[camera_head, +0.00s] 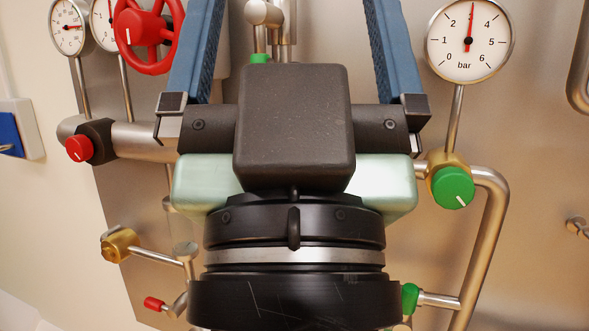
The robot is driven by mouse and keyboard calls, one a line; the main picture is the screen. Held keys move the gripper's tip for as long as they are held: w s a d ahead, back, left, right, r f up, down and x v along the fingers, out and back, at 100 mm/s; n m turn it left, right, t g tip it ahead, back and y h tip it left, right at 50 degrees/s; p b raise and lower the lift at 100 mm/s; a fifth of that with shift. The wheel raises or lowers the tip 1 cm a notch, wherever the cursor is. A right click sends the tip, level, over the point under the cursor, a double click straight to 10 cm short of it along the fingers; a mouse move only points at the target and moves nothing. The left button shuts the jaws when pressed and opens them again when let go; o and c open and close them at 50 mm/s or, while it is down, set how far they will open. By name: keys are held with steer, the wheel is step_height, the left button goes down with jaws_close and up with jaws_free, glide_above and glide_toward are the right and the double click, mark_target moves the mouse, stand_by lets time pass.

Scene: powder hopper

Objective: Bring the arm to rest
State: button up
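My gripper (294,20) fills the middle of the head view, with its dark body low and its two blue fingers reaching up past the top edge. The fingers are wide apart, and nothing is held between the parts that show. The fingertips are out of the picture. The gripper hides much of the pipework behind it.
Behind stands a metal panel with pipes (492,235). A bar gauge (470,42) and a green knob (453,188) are right. A red handwheel (145,28), a red knob (79,148) and a brass fitting (119,245) are left. A blue-and-white box (28,130) is far left.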

step_height(320, 180, up, 16)
steer(key=p, duration=1.4)
steer(key=shift+w, duration=0.15)
